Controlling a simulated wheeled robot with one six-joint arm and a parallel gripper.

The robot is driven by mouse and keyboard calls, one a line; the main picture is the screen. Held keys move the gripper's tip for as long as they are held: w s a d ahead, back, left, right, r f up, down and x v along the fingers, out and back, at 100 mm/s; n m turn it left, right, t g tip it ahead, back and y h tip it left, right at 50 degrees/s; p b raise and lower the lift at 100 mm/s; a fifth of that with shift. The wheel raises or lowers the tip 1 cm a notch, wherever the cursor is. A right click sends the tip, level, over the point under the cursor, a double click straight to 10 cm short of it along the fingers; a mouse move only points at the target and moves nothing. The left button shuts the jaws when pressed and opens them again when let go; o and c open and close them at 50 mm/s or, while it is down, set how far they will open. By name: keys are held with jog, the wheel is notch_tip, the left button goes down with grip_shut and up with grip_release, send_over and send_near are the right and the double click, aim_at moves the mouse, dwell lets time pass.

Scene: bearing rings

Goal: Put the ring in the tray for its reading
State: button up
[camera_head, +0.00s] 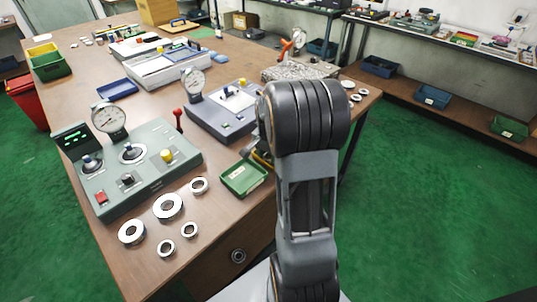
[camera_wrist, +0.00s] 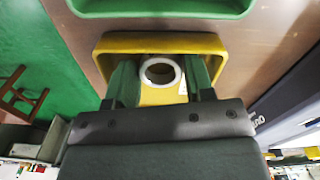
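In the wrist view, my gripper (camera_wrist: 161,78) has a pale metal ring (camera_wrist: 146,66) between its two green fingers, with a finger against each side. The ring is over the yellow tray (camera_wrist: 113,43), inside its outline; its height above the tray floor is unclear. A green tray (camera_wrist: 160,7) lies beyond the yellow one. In the head view, the green tray (camera_head: 243,191) sits near the table edge. My arm hides most of the gripper and yellow tray there. A grey-green gauge station (camera_head: 150,182) with a dial (camera_head: 109,119) stands to the left; its reading is too small to make out.
Several loose rings lie on the near table, including a large one (camera_head: 168,206). A dark gauge unit (camera_head: 222,116) stands behind the green tray. A red lever (camera_head: 178,119) rises beside the station. More bins and devices fill the far table. Green floor lies open at right.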

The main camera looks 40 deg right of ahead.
jog(key=o, duration=0.3)
jog(key=shift+o, duration=0.2)
notch_tip(320, 180, up, 12)
jog(key=p, duration=0.2)
jog(key=s+a+n+t, duration=0.1)
jog(key=s+a+n, duration=0.5)
jog(key=a, duration=0.3)
jog(key=s+a+f+n+t, duration=0.1)
jog(key=s+a+n+t, duration=0.1)
jog(key=s+a+n, duration=0.3)
jog(key=a+n, duration=0.2)
jog(key=a, duration=0.2)
jog(key=shift+s+a+f+n, duration=0.2)
jog(key=shift+s+f+n, duration=0.05)
jog(key=shift+s+n, duration=0.15)
jog(key=shift+r, duration=0.1)
notch_tip(320, 180, up, 8)
jog(key=p, duration=0.7)
jog(key=shift+t, duration=0.3)
